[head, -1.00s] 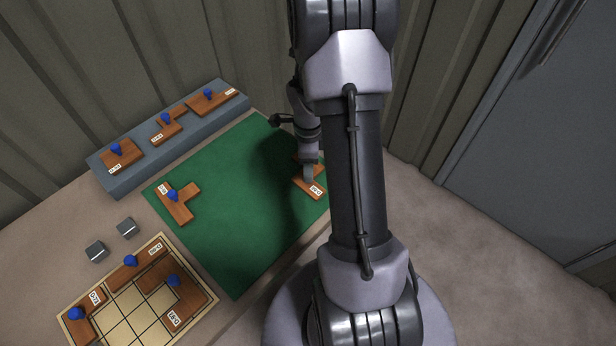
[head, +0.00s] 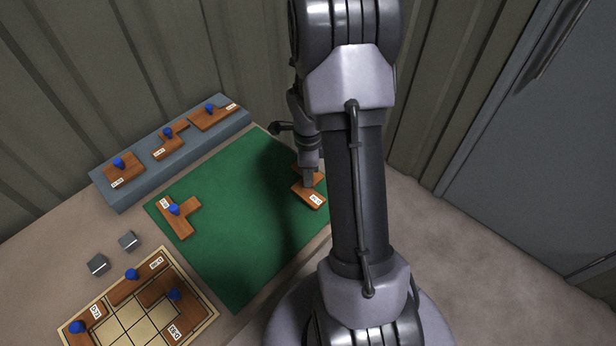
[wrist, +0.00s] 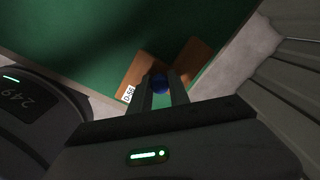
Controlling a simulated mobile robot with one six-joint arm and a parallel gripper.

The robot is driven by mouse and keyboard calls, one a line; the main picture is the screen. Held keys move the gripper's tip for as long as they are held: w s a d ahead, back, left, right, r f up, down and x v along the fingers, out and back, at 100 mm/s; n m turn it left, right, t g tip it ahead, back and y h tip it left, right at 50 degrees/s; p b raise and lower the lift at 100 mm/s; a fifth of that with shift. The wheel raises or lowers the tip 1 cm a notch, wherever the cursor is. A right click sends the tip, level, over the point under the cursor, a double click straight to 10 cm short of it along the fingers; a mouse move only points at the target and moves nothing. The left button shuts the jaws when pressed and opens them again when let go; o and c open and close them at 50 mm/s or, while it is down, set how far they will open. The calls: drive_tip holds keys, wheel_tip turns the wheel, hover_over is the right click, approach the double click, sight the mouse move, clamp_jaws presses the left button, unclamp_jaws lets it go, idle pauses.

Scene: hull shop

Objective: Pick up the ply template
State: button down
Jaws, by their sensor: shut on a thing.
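The ply template (head: 313,197) is a flat brown wooden piece with a white label, at the right side of the green mat, partly hidden behind my arm. In the wrist view its wood (wrist: 140,72) shows on both sides of a blue knob (wrist: 160,83). My gripper (head: 308,184) is over it, and in the wrist view its fingers (wrist: 162,92) are shut on the knob. I cannot tell for sure whether the template is clear of the mat.
The green mat (head: 235,235) also holds another template (head: 185,222) at its left. A blue-grey rack (head: 125,200) with several templates stands behind. A gridded board (head: 125,322) with several templates lies front left, near two small grey blocks (head: 98,264). The mat's middle is clear.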

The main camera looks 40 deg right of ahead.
drive_tip(key=s+a, duration=0.3)
drive_tip(key=a, duration=0.1)
drive_tip(key=s+a+r+p, duration=0.1)
drive_tip(key=s+a, duration=0.2)
drive_tip(key=a, duration=0.1)
drive_tip(key=s+a+r, duration=0.1)
drive_tip(key=s+a, duration=0.2)
drive_tip(key=a, duration=0.1)
drive_tip(key=shift+s+a+r+p, duration=0.25)
drive_tip(key=shift+s+a+p, duration=0.1)
drive_tip(key=shift+s+p, duration=0.05)
wheel_tip(320, 180, up, 7)
drive_tip(key=p, duration=0.5)
